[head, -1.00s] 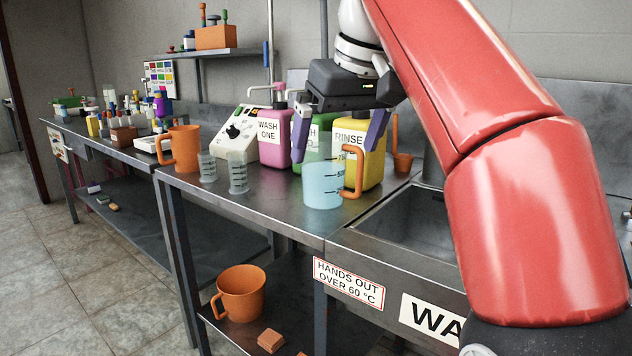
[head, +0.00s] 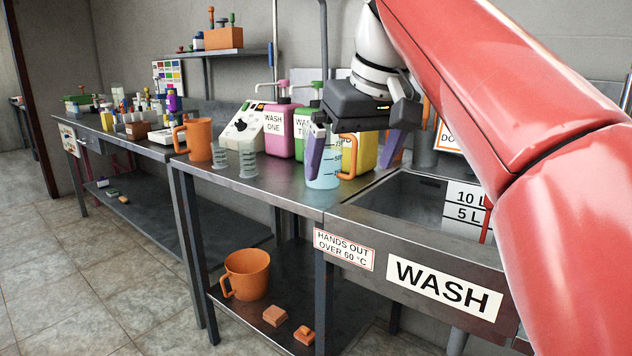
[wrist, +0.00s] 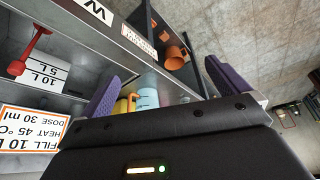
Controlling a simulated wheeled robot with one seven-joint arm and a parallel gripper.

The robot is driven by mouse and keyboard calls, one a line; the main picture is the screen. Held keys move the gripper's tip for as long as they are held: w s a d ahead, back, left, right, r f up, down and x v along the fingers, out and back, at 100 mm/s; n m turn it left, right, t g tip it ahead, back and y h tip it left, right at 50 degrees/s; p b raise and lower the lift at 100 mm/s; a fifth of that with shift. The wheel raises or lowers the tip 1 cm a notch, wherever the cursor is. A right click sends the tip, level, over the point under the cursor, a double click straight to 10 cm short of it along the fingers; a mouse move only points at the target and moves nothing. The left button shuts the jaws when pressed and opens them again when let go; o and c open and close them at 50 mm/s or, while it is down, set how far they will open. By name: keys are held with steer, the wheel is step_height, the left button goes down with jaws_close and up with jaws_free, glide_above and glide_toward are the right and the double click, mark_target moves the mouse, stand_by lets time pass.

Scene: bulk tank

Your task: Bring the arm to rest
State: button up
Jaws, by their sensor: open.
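My gripper (head: 353,155) is open and empty, its two purple fingers spread and pointing down in the head view. It hangs in front of the yellow RINSE container and beside or above the measuring jug; the exact gap is hard to tell. The clear jug (head: 322,180) with blue liquid and an orange handle stands upright on the steel bench by the sink edge, partly hidden behind the left finger. In the wrist view the jug (wrist: 147,98) shows between the purple fingers, beyond the gripper body. My red arm reaches in from the upper right.
The steel bench (head: 270,193) holds a pink WASH container (head: 282,140), a green one, an orange jug (head: 197,140) and clear beakers. The sink (head: 400,205) lies right of the clear jug. Another orange jug (head: 247,275) stands on the lower shelf. Open floor lies at left.

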steer(key=s+d+f+m, duration=0.1)
steer(key=s+d+f, duration=0.2)
steer(key=f, duration=0.7)
steer(key=s+d+f+m+t+h, duration=0.1)
steer(key=s+d+f+m, duration=0.1)
steer(key=s+f, duration=0.6)
steer(key=s+d+f+m+h, duration=0.1)
steer(key=s+d+f, duration=0.4)
steer(key=f, duration=0.7)
steer(key=shift+s+f+m, duration=0.2)
steer(key=shift+s+m, duration=0.1)
steer(key=shift+m, duration=0.2)
